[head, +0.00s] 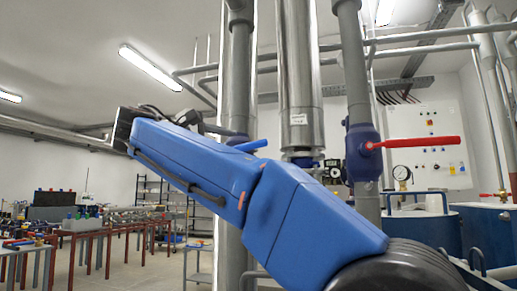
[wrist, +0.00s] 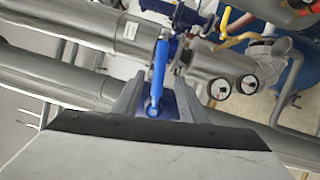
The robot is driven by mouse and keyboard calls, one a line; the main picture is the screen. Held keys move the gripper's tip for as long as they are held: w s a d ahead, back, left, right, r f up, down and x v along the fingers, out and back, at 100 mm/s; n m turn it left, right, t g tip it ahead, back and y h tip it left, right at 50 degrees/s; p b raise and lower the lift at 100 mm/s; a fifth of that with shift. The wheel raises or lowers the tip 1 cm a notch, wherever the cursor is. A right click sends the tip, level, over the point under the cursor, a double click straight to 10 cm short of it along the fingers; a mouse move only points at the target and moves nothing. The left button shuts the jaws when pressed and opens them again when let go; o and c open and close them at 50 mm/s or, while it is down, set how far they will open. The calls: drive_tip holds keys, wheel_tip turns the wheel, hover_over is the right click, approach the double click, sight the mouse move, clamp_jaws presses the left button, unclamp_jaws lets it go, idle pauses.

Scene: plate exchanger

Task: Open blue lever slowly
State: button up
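The blue lever (wrist: 160,68) shows in the wrist view as a narrow bar running up and away from between the fingers. In the head view a short length of the blue lever (head: 250,145) shows above my blue arm; the rest is hidden behind the arm. My gripper (wrist: 161,82) has its two grey fingers apart, one on each side of the lever's near end. A gap seems to show on both sides; I cannot tell whether either finger touches.
A red lever (head: 412,142) sits on a blue valve (head: 362,152) on the right pipe. Large metal pipes (wrist: 75,75) and two round gauges (wrist: 234,87) are close by in the wrist view. Red-legged tables (head: 95,232) stand at the far left.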

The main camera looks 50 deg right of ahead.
sight(259, 147)
drive_tip(key=shift+d+r, duration=0.2)
drive_tip(key=shift+d, duration=3.15)
drive_tip(key=shift+d+r, duration=0.2)
drive_tip(key=shift+d, duration=3.15)
clamp_jaws()
